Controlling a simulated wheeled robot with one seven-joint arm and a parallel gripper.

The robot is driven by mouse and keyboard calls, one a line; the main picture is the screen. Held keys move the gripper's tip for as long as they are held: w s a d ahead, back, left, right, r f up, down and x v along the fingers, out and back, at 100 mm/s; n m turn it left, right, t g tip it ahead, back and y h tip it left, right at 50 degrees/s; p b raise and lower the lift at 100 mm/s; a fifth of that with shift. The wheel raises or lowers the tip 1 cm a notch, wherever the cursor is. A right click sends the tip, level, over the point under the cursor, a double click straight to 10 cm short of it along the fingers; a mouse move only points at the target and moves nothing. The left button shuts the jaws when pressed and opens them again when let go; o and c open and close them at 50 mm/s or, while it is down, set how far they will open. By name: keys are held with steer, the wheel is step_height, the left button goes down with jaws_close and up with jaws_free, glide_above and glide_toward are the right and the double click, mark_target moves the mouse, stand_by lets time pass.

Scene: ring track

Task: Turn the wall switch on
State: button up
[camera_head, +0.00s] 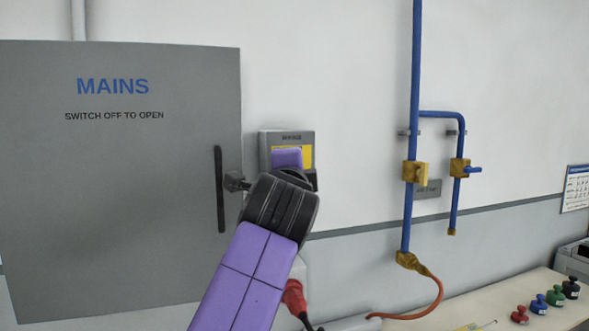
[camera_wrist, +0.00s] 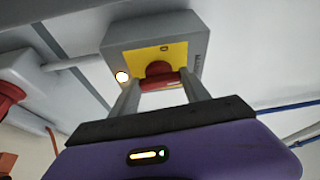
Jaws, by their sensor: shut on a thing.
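The wall switch (camera_head: 307,142) is a grey box labelled MAINS with a yellow plate, on the wall right of the grey cabinet door. In the wrist view the switch box (camera_wrist: 196,36) shows its yellow plate, a red rotary handle (camera_wrist: 160,70) and a small glowing lamp (camera_wrist: 122,76). My gripper (camera_wrist: 162,88) is at the switch, its two grey fingers on either side of the red handle and shut on it. In the head view my wrist covers the handle and the fingertips. The handle's exact angle is hard to read.
The grey door (camera_head: 110,210) marked "MAINS, switch off to open" has a black handle (camera_head: 220,190) close to my wrist. A red plug (camera_head: 294,298) is below. Blue pipes (camera_head: 417,90) with brass valves run at right, above a bench (camera_head: 470,308) with coloured weights.

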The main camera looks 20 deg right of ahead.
steer(key=shift+d+m+g, duration=0.1)
steer(key=shift+m+g, duration=0.2)
steer(key=shift+m, duration=0.3)
steer(key=o, duration=1.4)
steer(key=b+v, duration=0.1)
steer(key=v, duration=0.6)
steer(key=shift+s+f, duration=0.1)
steer(key=shift+s, duration=0.25)
